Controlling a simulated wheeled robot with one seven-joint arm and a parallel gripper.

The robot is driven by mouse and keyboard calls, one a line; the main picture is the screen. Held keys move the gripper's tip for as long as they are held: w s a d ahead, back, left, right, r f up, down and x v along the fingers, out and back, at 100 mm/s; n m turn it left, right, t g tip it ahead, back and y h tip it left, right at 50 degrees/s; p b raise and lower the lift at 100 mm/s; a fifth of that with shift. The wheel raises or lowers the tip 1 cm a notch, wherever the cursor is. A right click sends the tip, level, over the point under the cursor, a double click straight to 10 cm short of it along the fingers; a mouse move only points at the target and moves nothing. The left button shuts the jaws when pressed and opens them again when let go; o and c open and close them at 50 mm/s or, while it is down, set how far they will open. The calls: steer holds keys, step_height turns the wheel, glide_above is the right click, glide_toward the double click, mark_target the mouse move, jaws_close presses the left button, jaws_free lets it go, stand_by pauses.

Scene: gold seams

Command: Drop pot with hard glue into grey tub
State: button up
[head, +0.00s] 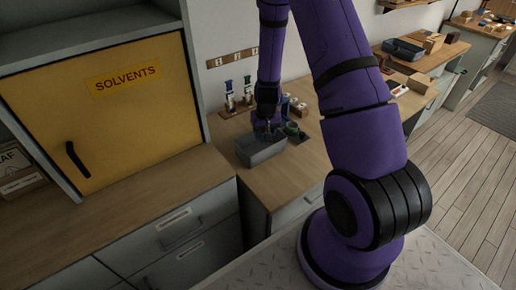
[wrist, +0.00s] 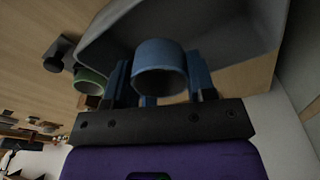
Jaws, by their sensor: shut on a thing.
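A small blue-grey pot (wrist: 160,57) sits between the blue fingers of my gripper (wrist: 160,82) in the wrist view. The gripper is shut on it. I cannot tell the state of the glue in it. The grey tub (wrist: 120,22) fills the top of the wrist view behind the pot. In the head view the grey tub (head: 262,153) stands on the wooden bench, and my gripper (head: 268,131) is at its back edge, close over it. The held pot is mostly hidden there, and its height over the rim is unclear.
Bottles with blue and green tops (head: 238,92) stand at the back. The yellow solvents cabinet (head: 110,105) is at left. The bench front is clear.

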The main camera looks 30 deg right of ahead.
steer(key=o, duration=1)
steer(key=shift+c, duration=0.2)
steer(key=shift+r, duration=0.15)
step_height(320, 180, up, 10)
steer(key=s, duration=0.1)
steer(key=shift+a+r, duration=0.2)
steer(key=shift+r, duration=0.05)
steer(key=shift+s, duration=0.1)
